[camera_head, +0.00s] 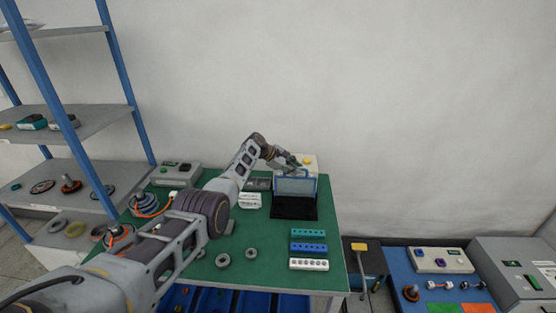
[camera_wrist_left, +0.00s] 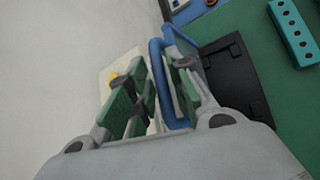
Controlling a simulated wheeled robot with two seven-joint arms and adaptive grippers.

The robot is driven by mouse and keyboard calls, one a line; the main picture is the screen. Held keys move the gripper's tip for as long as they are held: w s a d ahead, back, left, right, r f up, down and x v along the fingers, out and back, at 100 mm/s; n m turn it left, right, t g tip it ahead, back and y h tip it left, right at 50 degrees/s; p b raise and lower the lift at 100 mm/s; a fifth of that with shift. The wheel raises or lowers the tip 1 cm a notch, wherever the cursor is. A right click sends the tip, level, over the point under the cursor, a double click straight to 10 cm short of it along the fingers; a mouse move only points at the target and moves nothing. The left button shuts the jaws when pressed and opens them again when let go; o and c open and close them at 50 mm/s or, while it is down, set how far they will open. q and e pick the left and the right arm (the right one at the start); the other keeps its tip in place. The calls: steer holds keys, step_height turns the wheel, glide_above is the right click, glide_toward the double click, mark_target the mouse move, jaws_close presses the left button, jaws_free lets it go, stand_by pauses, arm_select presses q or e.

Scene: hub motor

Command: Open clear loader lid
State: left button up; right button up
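The loader has a dark base (camera_head: 294,208) on the green table, and its clear lid (camera_head: 296,186) with a blue frame stands raised at the base's back edge. My left gripper (camera_head: 287,161) is at the lid's top edge. In the left wrist view my left gripper (camera_wrist_left: 155,95) has its green-padded fingers apart, with part of the lid's blue frame (camera_wrist_left: 156,62) between them, nearer the right finger. Whether a finger touches the frame I cannot tell. The dark base (camera_wrist_left: 236,75) lies to the right there. My right gripper is out of view.
A white box with a yellow button (camera_head: 308,162) stands just behind the lid, close to my gripper. A teal strip (camera_head: 308,233), a blue strip (camera_head: 309,247) and a white strip (camera_head: 309,264) lie in front. Grey rings (camera_head: 223,261) lie near my forearm. A shelf (camera_head: 75,125) stands left.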

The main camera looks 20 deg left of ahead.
arm_select(q)
steer(key=shift+a+r, duration=0.1)
steer(key=v, duration=1.1)
stand_by(0.7)
steer(key=shift+s, duration=0.15)
